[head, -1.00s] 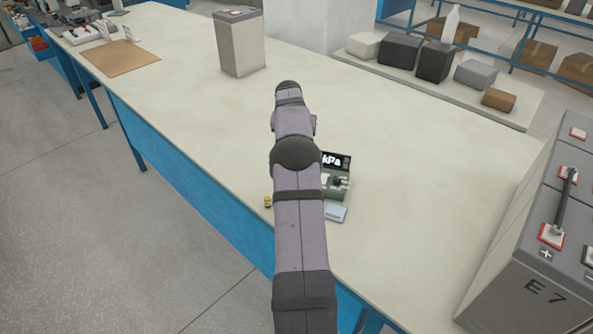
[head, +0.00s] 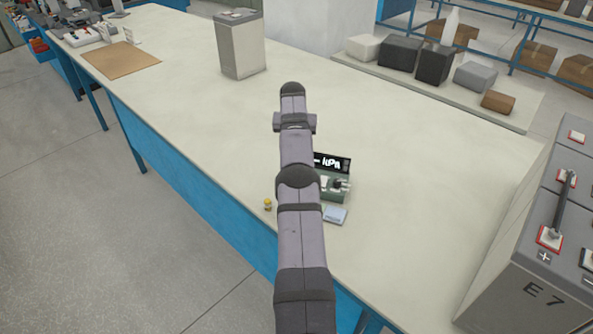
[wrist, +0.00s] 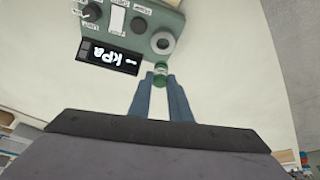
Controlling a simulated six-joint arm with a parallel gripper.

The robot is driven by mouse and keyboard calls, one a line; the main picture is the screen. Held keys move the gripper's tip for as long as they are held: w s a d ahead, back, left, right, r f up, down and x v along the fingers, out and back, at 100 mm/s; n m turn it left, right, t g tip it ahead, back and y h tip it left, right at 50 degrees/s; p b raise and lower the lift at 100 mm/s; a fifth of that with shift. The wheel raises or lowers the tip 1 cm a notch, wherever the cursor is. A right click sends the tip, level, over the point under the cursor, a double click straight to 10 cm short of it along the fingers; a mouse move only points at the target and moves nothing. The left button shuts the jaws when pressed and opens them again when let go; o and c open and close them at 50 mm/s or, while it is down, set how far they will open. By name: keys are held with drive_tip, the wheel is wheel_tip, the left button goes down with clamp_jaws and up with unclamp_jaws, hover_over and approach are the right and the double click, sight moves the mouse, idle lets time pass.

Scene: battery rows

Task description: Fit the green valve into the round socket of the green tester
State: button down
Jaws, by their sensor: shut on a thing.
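The green tester (wrist: 120,40) is at the top of the wrist view, with a black "kPa" display (wrist: 108,58), knobs and a round grey socket (wrist: 163,41). In the head view the tester (head: 333,185) is partly hidden behind my arm. My gripper (wrist: 160,82) is shut on the green valve (wrist: 161,70), a small piece with a pale band. The valve is just below the socket in the wrist view and apart from it in the picture; its height above the table is hard to tell. My arm hides the gripper and valve in the head view.
A pale blue-grey block (head: 335,215) lies in front of the tester. A small yellow-topped piece (head: 268,205) stands near the table's front edge. A tall grey box (head: 240,48) stands further back, and a large battery (head: 525,270) is at the right. The table's middle is clear.

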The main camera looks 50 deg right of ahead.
wheel_tip(320, 180, down, 2)
drive_tip(key=shift+b, duration=0.5)
drive_tip(key=shift+f+p, duration=0.9)
drive_tip(key=shift+f, duration=2.55)
drive_tip(key=shift+f, duration=0.1)
drive_tip(key=shift+f+b, duration=0.15)
drive_tip(key=shift+b, duration=0.15)
drive_tip(key=c, duration=1.6)
unclamp_jaws()
drive_tip(key=shift+c, duration=0.2)
drive_tip(key=shift+r, duration=0.35)
